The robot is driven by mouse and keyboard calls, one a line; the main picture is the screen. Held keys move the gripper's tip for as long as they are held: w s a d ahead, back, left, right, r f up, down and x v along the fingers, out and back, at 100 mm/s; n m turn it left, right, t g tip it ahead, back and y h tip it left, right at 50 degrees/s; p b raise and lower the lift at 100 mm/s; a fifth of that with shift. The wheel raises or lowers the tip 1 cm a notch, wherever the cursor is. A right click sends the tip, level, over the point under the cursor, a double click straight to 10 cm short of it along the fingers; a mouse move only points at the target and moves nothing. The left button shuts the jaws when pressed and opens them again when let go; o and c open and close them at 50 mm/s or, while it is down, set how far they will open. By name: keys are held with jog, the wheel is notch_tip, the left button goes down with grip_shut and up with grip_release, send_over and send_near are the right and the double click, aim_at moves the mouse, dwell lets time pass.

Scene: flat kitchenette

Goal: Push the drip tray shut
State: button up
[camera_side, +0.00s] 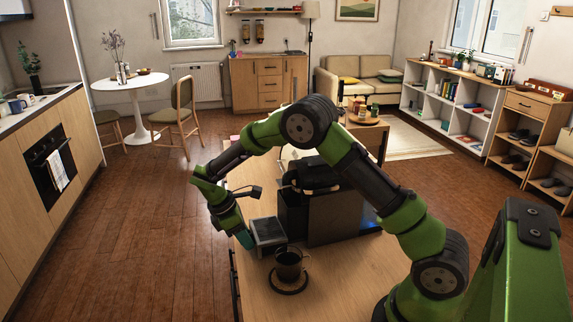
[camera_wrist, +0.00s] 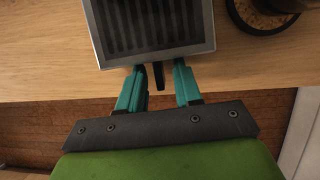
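The drip tray (camera_side: 268,234) is a grey metal box with a dark slatted top, sticking out from the black coffee machine (camera_side: 325,205) on the wooden counter. In the wrist view the slatted tray (camera_wrist: 155,25) fills the top middle. My gripper (camera_side: 244,238) is at the tray's outer front side, low near the counter edge. In the wrist view its two teal fingers (camera_wrist: 158,68) are apart, with their tips at the tray's front edge. A small black part (camera_wrist: 158,76) shows between the fingers, clear of both. I cannot tell whether the fingertips touch the tray.
A dark cup (camera_side: 289,264) stands on a round dark coaster (camera_side: 288,286) close beside the tray; they also show at the upper right of the wrist view.

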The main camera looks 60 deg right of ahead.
aim_at(275, 234)
grip_shut()
dwell(0.3)
jog(key=shift+s+d, duration=0.95)
jog(key=shift+d, duration=0.15)
grip_release()
jog(key=shift+w+r, duration=0.1)
